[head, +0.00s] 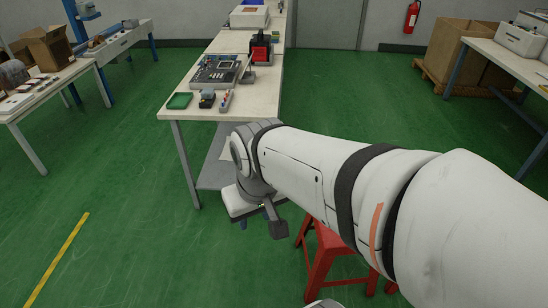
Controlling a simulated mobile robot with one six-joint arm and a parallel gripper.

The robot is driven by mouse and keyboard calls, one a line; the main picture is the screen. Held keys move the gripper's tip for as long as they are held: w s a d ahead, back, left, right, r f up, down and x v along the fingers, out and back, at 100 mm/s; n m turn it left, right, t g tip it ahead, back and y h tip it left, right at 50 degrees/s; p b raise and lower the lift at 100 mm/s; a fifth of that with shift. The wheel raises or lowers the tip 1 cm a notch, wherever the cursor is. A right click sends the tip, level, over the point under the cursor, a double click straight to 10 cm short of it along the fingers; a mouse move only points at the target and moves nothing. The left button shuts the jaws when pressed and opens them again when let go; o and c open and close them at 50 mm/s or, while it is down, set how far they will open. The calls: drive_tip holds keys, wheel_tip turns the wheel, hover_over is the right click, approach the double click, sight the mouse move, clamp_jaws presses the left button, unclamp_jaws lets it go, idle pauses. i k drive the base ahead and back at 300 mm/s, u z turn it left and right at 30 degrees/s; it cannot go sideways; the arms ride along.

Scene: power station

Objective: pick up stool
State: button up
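A red stool (322,262) stands on the green floor at the lower middle right of the head view. My white arm passes in front of it and hides part of its top and right side. My gripper (276,222) hangs at the end of the arm, just left of the stool in the picture. One dark finger-like part shows; the rest is hidden or too small to read. I cannot tell whether it is open, or whether it touches the stool.
A long workbench (185,108) with a circuit board (217,70), a green tray (180,101) and small parts stands behind my wrist. Another table (50,88) is at left. A cardboard box (465,55) and a bench (520,68) are at right. The left floor is clear.

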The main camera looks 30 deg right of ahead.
sight(331, 245)
drive_tip(key=u, duration=0.8)
drive_tip(key=i, duration=2.4)
drive_tip(key=z, duration=4.15)
drive_tip(key=i, duration=1)
drive_tip(key=z, duration=0.05)
